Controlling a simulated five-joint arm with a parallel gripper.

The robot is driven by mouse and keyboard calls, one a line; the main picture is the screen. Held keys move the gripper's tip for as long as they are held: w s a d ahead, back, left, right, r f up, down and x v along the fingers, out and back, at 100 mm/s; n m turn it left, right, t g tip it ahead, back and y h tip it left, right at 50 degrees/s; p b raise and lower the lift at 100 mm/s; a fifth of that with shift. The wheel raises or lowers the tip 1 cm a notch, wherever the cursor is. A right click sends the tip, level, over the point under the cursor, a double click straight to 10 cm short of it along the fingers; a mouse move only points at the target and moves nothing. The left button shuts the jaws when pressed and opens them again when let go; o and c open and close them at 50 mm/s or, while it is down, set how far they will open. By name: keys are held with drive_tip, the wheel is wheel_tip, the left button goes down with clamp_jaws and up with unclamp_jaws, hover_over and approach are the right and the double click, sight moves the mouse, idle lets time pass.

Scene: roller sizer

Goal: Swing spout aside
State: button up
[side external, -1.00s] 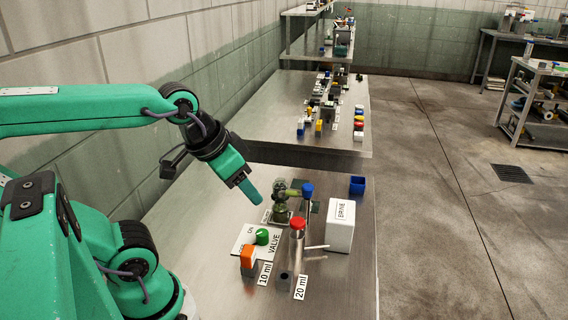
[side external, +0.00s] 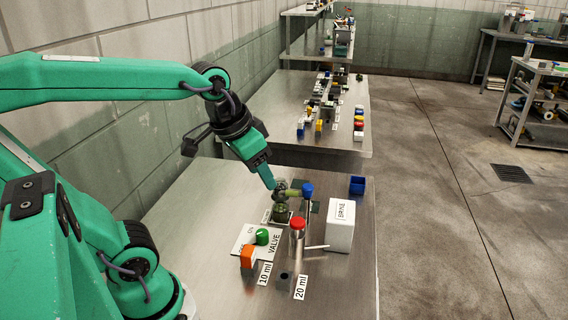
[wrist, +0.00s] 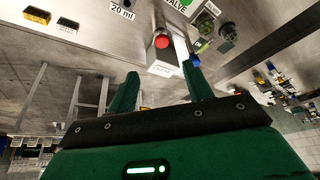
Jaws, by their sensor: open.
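The spout is an olive-green fixture (side external: 281,203) standing on the bench, with an arm reaching right to a blue end (side external: 307,190). In the wrist view the olive fixture (wrist: 205,28) is at the upper right, and its blue end (wrist: 195,60) shows near one finger. My gripper (side external: 268,184) is just left of the fixture's top, at about its height; whether it touches cannot be told. In the wrist view my gripper (wrist: 160,85) has its two green fingers spread, with nothing clearly held between them.
A red-topped cylinder (side external: 297,228) stands in front of the spout. A white BRINE box (side external: 341,228) is to the right, with a blue bin (side external: 357,185) behind. A valve plate with a green knob (side external: 262,237) and an orange block (side external: 247,256) lie front left.

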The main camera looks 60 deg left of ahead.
drive_tip(key=w+a+g, duration=0.2)
drive_tip(key=w+a, duration=0.2)
drive_tip(key=w, duration=0.6)
drive_tip(key=g, duration=0.3)
hover_over(308, 186)
wheel_tip(308, 186, down, 7)
drive_tip(key=shift+s+r, duration=0.1)
drive_tip(key=shift+s, duration=0.05)
drive_tip(key=shift+w+a+f, duration=0.1)
drive_tip(key=shift+w+f, duration=0.1)
drive_tip(key=shift+f, duration=0.1)
drive_tip(key=shift+f, duration=0.1)
drive_tip(key=shift+f, duration=3.8)
clamp_jaws()
